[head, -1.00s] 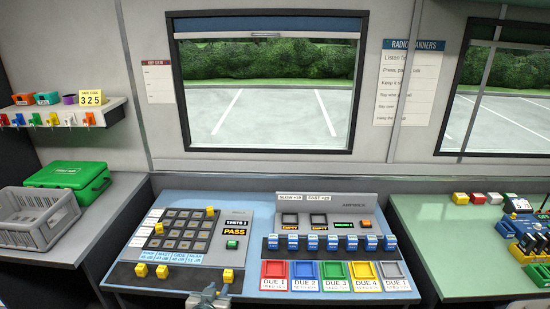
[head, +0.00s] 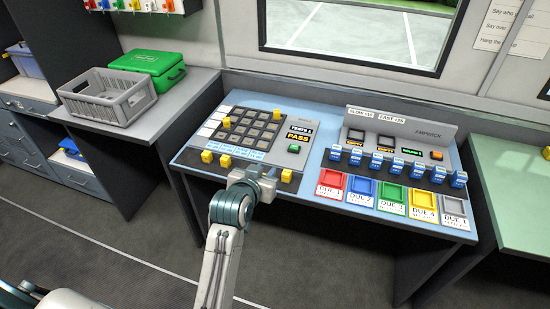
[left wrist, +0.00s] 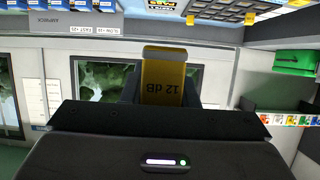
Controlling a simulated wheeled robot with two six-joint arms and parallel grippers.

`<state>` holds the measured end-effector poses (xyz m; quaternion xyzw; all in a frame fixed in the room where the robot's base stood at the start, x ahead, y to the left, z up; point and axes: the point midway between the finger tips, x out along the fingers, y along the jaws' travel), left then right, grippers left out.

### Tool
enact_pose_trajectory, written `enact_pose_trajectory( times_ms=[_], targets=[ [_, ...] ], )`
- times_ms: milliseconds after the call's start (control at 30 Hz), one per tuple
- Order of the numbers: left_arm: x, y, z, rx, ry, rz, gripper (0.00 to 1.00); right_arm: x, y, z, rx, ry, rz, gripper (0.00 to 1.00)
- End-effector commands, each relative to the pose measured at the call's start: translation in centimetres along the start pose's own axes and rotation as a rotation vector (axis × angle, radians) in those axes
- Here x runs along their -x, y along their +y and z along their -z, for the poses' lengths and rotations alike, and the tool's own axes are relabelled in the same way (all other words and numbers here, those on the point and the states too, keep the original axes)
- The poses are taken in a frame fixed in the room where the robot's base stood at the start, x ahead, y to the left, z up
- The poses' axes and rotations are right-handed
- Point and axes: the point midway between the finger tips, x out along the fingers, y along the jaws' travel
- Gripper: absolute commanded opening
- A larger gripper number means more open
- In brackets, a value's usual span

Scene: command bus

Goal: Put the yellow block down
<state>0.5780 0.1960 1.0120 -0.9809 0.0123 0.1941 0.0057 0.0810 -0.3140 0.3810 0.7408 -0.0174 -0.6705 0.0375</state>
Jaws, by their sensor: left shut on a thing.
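My left gripper (head: 256,178) is at the front edge of the blue panel (head: 318,190), in front of the row of yellow blocks. In the left wrist view, the gripper is shut on a yellow block (left wrist: 163,78) marked "12 dB". In the head view the gripper hides the held block, and I cannot tell whether it touches the panel. Other yellow blocks stand in the front row, two to the left (head: 207,156) and one to the right (head: 287,175). My right gripper is out of view.
Blue blocks (head: 376,160) stand in a row behind coloured trays, such as the red one (head: 331,181). A grey crate (head: 110,95) and a green case (head: 150,62) stand on the left counter. The green counter (head: 515,190) is at the right.

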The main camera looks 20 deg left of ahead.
Motion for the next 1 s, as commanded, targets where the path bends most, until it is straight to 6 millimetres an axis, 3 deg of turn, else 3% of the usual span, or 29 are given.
enact_pose_trajectory(
  times_ms=[33,200,400,600,1000],
  targets=[
    [-1.2,0.3,-0.2,-0.006,-0.007,-0.01,0.04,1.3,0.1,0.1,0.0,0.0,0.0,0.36],
    [-5.5,1.2,-3.3,-0.019,-0.006,-0.037,0.04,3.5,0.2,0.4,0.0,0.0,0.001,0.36],
    [-8.6,1.6,-7.2,-0.018,-0.005,-0.05,0.04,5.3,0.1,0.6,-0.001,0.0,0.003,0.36],
    [-9.7,1.6,-9.3,-0.016,-0.002,-0.051,0.04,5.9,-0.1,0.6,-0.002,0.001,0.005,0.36],
    [-9.8,1.6,-9.6,-0.015,0.0,-0.051,0.04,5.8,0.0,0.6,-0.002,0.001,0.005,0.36]
  ],
)
